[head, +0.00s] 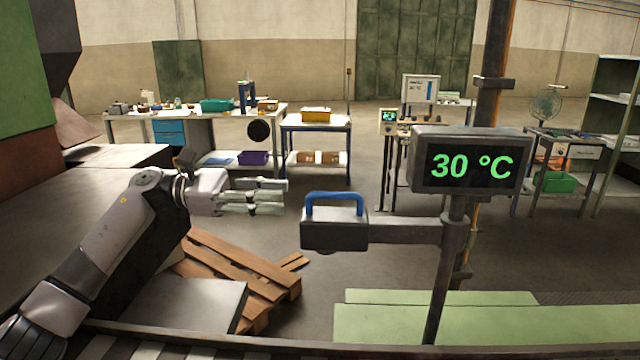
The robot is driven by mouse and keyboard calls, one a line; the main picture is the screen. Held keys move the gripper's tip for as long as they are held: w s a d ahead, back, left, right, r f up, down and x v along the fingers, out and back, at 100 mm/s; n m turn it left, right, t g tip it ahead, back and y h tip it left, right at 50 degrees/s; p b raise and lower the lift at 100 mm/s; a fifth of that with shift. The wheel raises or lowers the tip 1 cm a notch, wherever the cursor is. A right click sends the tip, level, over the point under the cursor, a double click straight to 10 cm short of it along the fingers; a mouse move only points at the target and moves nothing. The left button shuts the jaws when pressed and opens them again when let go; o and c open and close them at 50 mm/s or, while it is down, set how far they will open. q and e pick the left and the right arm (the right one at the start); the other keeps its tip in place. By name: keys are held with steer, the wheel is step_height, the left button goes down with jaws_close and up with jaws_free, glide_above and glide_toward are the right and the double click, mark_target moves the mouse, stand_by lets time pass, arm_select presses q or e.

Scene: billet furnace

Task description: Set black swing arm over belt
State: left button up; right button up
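The black swing arm (405,230) reaches left from a dark upright post. It ends in a dark box (334,236) with a blue handle (337,196) on top. My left gripper (286,196) is left of the blue handle, apart from it, fingers pointing right. Its fingers look spread and hold nothing. A striped surface (150,351), perhaps the belt, shows at the bottom left edge, mostly cut off. In the picture the swing arm's box lies up and to the right of it. My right gripper is not in view.
A display (471,164) reading 30 °C is on the post above the swing arm. Wooden pallets (240,270) lie on the floor below my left gripper. A green platform (430,322) is at the lower right. Workbenches (190,120) stand further back.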

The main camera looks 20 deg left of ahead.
mark_target(320, 195)
arm_select(q)
steer(key=d+p, duration=0.1)
steer(key=d, duration=0.1)
steer(key=w+d+p, duration=0.1)
steer(key=d, duration=0.2)
steer(key=d+p, duration=0.1)
steer(key=d, duration=0.1)
steer(key=shift+w+d+r, duration=0.1)
steer(key=shift+w+d, duration=0.3)
steer(key=shift+d, duration=0.35)
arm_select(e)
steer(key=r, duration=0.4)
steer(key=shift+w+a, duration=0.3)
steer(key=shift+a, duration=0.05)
arm_select(q)
steer(key=shift+c, duration=0.5)
jaws_close()
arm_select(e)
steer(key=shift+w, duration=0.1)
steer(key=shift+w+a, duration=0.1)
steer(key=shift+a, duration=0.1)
